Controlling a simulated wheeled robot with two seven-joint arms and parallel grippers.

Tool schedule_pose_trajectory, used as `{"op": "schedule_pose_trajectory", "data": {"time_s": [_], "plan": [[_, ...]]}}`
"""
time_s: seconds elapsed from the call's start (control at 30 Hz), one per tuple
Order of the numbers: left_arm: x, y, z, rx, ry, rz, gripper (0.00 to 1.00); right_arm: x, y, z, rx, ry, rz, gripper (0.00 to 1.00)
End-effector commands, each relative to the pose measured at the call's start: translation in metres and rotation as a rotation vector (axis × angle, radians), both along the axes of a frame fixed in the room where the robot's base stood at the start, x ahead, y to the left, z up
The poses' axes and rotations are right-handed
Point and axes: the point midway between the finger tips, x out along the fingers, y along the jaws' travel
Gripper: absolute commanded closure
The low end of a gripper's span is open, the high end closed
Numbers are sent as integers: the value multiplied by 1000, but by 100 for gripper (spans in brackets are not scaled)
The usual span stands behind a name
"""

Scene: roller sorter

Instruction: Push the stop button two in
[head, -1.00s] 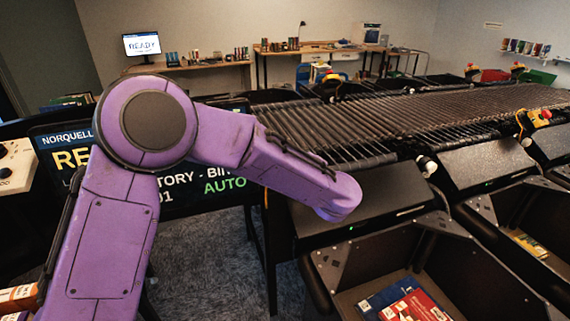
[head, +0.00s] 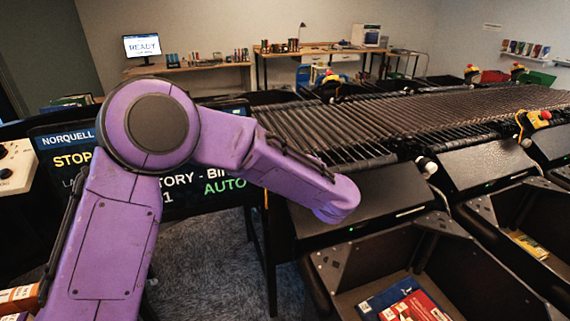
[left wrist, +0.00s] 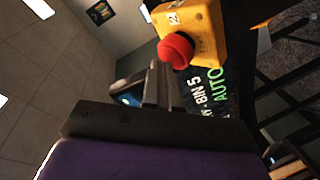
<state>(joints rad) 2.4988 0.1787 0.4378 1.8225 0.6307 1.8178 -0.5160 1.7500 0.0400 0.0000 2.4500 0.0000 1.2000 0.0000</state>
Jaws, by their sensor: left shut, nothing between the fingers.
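The stop button two shows in the left wrist view as a red mushroom head (left wrist: 176,50) on a yellow box (left wrist: 192,27) marked with a 2. My left gripper (left wrist: 161,66) is shut and empty, its fingertips right at the red head's edge. I cannot tell whether they touch it. In the head view the left gripper and this button are hidden behind my purple left arm. My right gripper is not in view.
A roller conveyor (head: 400,110) runs to the back right. Other yellow boxes with red buttons stand along it, one at its near side (head: 540,117) and one at its far side (head: 331,79). Dark bins (head: 470,270) holding books stand in front. Desks line the back wall.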

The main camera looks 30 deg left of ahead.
Motion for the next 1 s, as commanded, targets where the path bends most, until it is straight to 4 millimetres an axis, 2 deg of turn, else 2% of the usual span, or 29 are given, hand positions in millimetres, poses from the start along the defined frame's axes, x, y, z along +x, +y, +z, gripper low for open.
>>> {"op": "schedule_pose_trajectory", "data": {"time_s": [0.23, 0.67, 1.0], "plan": [[-4, -6, 16, 0, -1, 1, 100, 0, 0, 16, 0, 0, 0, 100], [-6, -9, 20, 0, -2, 0, 100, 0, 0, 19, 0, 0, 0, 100], [-17, -22, 49, 1, -3, -2, 100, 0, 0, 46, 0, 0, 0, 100]]}}
